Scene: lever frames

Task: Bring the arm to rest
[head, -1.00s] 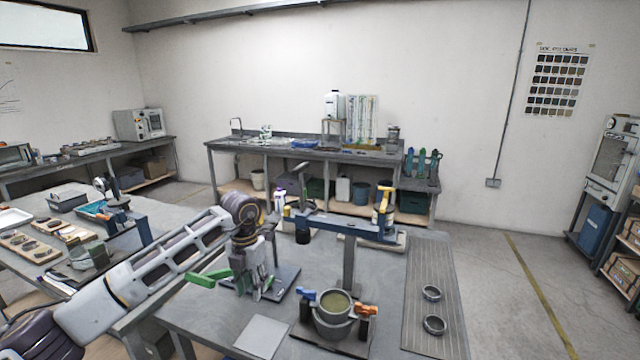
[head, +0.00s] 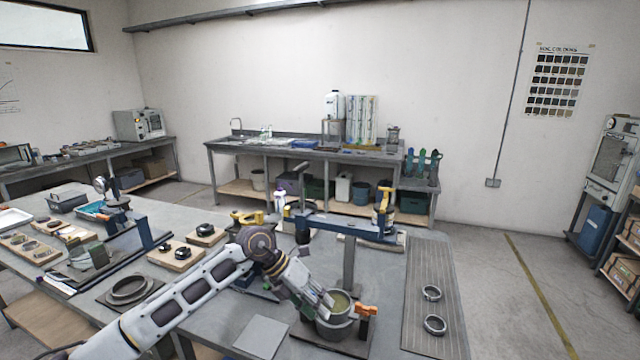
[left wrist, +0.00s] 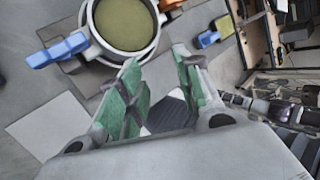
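My left gripper (head: 325,303) reaches in from the left and points down beside a grey pot (head: 338,326) with olive-brown contents. In the left wrist view the left gripper (left wrist: 158,58) has green-padded fingers standing apart, with nothing between them. The pot (left wrist: 125,52) is beyond the left finger there. A blue handle (left wrist: 57,50) and an orange handle (head: 366,311) sit on either side of the pot. A blue beam (head: 345,227) on a grey post spans the bench behind it, with a yellow clamp (head: 383,212) at its right. My right gripper is not in view.
A ribbed mat (head: 425,285) with two metal rings lies right of the pot. A flat grey plate (head: 262,337) lies to the left front.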

